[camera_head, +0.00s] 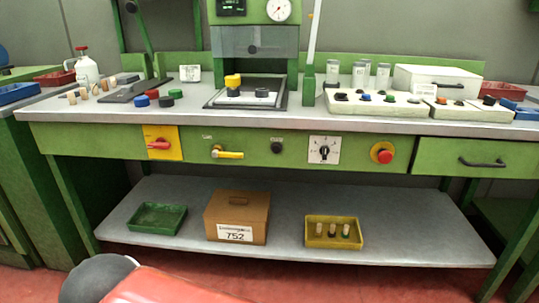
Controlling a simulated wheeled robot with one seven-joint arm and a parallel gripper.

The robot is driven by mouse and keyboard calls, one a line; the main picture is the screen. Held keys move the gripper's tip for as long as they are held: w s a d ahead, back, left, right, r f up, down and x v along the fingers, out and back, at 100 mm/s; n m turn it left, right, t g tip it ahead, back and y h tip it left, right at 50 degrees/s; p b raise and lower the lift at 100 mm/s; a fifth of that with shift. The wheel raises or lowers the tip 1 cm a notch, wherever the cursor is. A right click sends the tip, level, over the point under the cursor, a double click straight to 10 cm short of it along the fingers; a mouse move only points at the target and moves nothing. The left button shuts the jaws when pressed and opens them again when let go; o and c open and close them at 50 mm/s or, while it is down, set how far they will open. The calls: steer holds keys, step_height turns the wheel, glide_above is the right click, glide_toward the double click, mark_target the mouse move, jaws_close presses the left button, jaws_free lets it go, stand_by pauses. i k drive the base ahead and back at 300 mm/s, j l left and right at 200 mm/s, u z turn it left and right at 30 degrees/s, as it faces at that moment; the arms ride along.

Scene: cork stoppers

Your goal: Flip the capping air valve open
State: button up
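A valve with a yellow lever (229,155) sits on the front green panel of the workbench, left of the middle. Its lever lies about level and points to the right from a small brass-coloured body at its left end. A small label (207,137) is above it, too small to read. I take this for the capping air valve. My gripper is not in view. Only a red and dark grey part, apparently of my own arm, shows at the bottom left, well below and apart from the valve.
Left of the valve is a red switch (159,144) on a yellow plate. Right of it are a black knob (277,147), a dial switch (324,150) and a red button (382,153). The shelf below holds a cardboard box (237,205) and two trays. Space before the panel is clear.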

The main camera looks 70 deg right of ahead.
mark_target(216, 153)
steer(key=z, duration=1.8)
